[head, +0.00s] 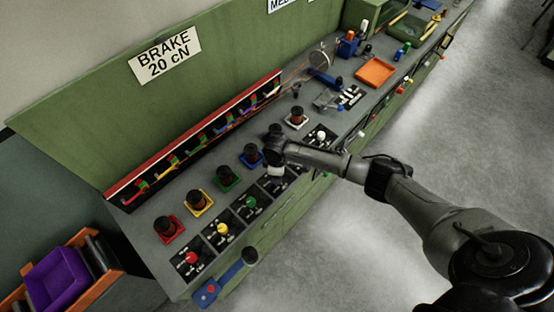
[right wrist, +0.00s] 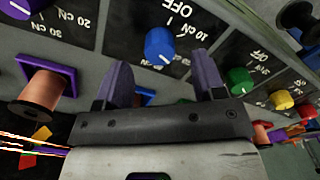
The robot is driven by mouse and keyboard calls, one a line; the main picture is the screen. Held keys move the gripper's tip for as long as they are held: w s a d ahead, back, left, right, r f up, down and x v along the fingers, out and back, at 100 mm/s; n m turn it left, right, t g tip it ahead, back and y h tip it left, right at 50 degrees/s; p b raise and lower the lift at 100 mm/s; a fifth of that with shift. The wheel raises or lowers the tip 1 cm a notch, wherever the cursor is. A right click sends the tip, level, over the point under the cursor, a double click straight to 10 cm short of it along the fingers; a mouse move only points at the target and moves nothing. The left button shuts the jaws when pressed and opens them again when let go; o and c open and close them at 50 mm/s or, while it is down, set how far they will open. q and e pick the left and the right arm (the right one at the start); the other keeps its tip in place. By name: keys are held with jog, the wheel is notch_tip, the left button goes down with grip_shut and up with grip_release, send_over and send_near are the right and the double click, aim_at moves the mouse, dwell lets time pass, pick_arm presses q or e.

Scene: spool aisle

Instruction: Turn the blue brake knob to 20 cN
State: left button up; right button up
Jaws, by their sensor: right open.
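The blue brake knob (right wrist: 160,45) shows in the right wrist view on a black dial plate with white OFF and cN marks. In the head view my right gripper (head: 275,155) is over the bench beside the blue-based spool (head: 250,155) and hides the blue knob. My left gripper is out of view.
Neighbouring dials have a green knob (head: 250,202), a yellow knob (head: 223,228) and a red knob (head: 192,257). Spools stand in a row behind them. A sign (head: 165,55) reads BRAKE 20 cN. An orange tray (head: 376,71) lies farther along. The floor at right is clear.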

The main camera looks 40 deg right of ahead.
notch_tip(320, 180, up, 10)
jog(key=shift+r, duration=0.15)
dwell(0.3)
dwell(0.5)
